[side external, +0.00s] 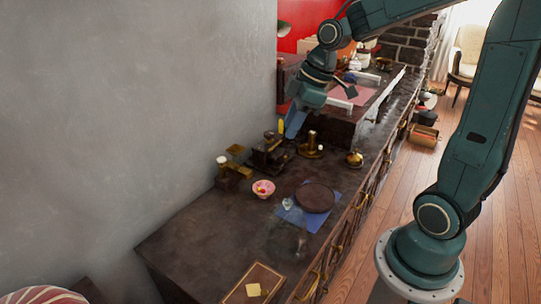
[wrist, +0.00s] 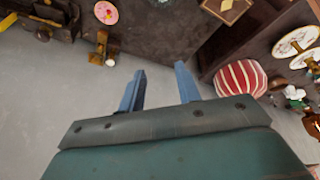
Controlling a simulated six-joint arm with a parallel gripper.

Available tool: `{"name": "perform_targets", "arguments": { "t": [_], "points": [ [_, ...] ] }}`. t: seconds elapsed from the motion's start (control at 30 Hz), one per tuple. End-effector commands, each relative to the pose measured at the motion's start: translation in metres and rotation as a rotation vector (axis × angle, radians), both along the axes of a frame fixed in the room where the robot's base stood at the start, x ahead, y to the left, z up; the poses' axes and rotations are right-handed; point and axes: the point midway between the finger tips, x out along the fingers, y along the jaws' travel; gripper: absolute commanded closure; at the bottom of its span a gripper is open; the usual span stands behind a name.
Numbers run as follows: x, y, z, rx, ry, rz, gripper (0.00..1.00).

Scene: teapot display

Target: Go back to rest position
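My gripper (side external: 297,122) is raised near the grey wall, above the back of the dark counter (side external: 200,240) in the side external view. In the wrist view, the two blue fingers of my gripper (wrist: 160,84) stand apart with nothing between them, and grey wall shows behind them. A round dark board (side external: 315,197) lies on a blue cloth (side external: 292,216) on the counter. A faint, see-through object stands in front of the cloth; I cannot tell what it is.
A pink bowl (side external: 263,188), brass and dark apparatus (side external: 268,153), a brass holder (side external: 310,150) and a gold pot (side external: 354,159) stand on the counter. A framed board (side external: 252,288) lies at the near end. The counter's near left is clear.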

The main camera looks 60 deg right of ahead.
Motion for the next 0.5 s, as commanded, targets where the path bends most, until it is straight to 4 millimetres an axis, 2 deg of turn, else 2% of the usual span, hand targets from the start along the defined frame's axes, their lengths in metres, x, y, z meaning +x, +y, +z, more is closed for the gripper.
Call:
{"name": "perform_targets", "arguments": {
  "t": [0.2, 0.5],
  "points": [
    [-0.035, 0.024, 0.023, -0.011, -0.010, -0.143, 0.67],
    [-0.087, 0.045, 0.042, 0.009, -0.045, -0.356, 0.67]
  ]
}}
